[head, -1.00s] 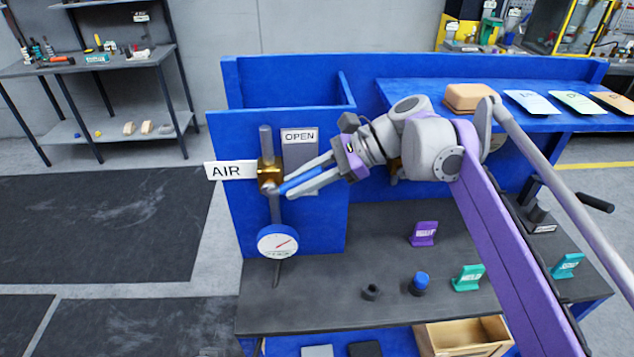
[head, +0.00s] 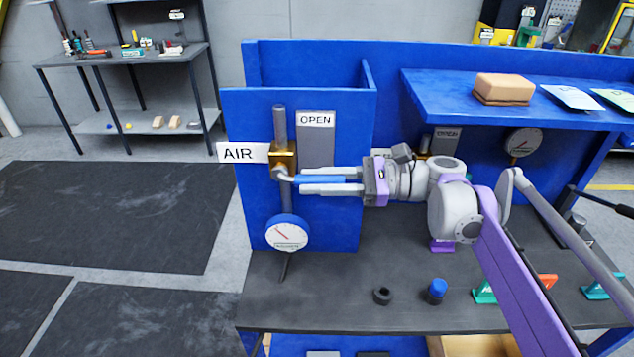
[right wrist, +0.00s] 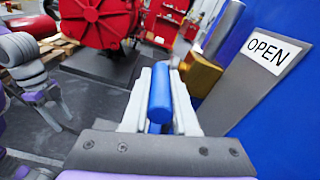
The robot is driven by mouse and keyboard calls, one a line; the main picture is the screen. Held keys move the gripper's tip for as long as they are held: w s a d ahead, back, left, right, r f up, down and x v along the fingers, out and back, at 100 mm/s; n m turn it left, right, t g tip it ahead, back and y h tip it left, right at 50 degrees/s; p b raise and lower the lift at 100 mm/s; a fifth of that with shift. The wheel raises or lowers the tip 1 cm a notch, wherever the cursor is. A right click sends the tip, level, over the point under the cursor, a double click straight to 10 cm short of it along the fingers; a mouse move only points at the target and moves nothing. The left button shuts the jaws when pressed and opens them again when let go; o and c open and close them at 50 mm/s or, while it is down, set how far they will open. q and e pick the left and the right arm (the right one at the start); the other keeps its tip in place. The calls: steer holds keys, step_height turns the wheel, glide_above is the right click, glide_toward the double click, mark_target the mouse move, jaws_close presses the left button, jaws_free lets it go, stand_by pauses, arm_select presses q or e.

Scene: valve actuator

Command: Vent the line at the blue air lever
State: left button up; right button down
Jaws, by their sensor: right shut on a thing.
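The blue air lever (head: 325,180) points right from the brass valve (head: 284,158), about level and square across the upright grey pipe (head: 280,122). The AIR sign (head: 240,152) is at the valve's left. My right gripper (head: 302,181) reaches in from the right and is shut on the lever, one finger above and one below in the head view. In the right wrist view the lever (right wrist: 160,95) lies between the two fingers. The gauge (head: 287,233) below has its red needle pointing up and left.
The grey OPEN plate (head: 315,145) is on the blue panel (head: 345,120) just above the lever. A second gauge (head: 522,142) is under the blue shelf (head: 440,90). A blue-capped part (head: 437,290) and a black ring (head: 382,296) stand on the dark bench top (head: 330,300).

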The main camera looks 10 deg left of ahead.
steer(key=shift+f, duration=0.1)
stand_by(0.4)
steer(key=c, duration=0.7)
jaws_free()
steer(key=shift+d, duration=0.15)
steer(key=d, duration=1)
steer(key=shift+w+d, duration=0.25)
steer(key=shift+w, duration=0.15)
steer(key=shift+s, duration=0.1)
